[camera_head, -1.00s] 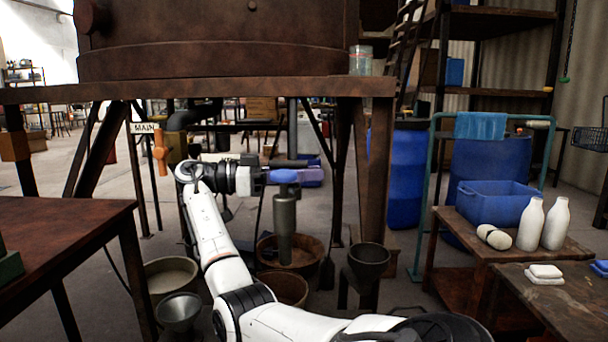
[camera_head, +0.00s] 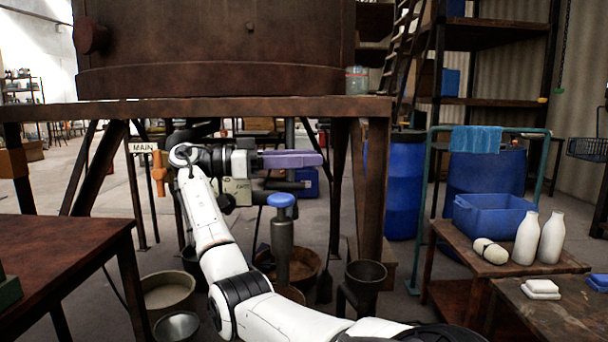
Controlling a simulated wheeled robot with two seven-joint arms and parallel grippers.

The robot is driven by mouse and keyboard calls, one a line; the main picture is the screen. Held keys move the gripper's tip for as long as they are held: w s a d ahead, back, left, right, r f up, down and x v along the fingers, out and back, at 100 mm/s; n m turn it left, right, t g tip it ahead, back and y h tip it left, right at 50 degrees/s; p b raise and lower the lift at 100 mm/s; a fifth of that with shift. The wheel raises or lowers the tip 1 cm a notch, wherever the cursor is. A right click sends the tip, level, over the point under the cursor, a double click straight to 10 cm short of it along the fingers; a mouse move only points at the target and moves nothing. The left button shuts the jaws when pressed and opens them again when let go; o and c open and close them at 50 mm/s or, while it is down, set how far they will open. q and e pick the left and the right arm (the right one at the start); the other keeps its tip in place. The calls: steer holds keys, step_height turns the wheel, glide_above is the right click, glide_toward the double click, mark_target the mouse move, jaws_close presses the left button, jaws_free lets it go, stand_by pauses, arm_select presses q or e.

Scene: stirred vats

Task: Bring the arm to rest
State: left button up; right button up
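My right arm (camera_head: 215,225) comes in from the bottom right, bends up at the left and turns back to the right at the wrist. My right gripper (camera_head: 318,159) has purple fingers pointing right, seen side-on, so any gap between them is hidden. Nothing shows held in it. It is under the vat's platform edge, above and apart from a blue knob (camera_head: 281,200) on an upright grey cylinder (camera_head: 282,232). My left gripper is not in view.
A rusty vat (camera_head: 215,50) stands on a platform (camera_head: 230,110) with steel legs (camera_head: 374,190). An orange valve handle (camera_head: 159,173) is left of my wrist. A brown table (camera_head: 60,250) is at left; a bench with white bottles (camera_head: 527,238) is at right. Buckets (camera_head: 168,292) stand below.

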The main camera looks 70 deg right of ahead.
steer(key=shift+r, duration=1.2)
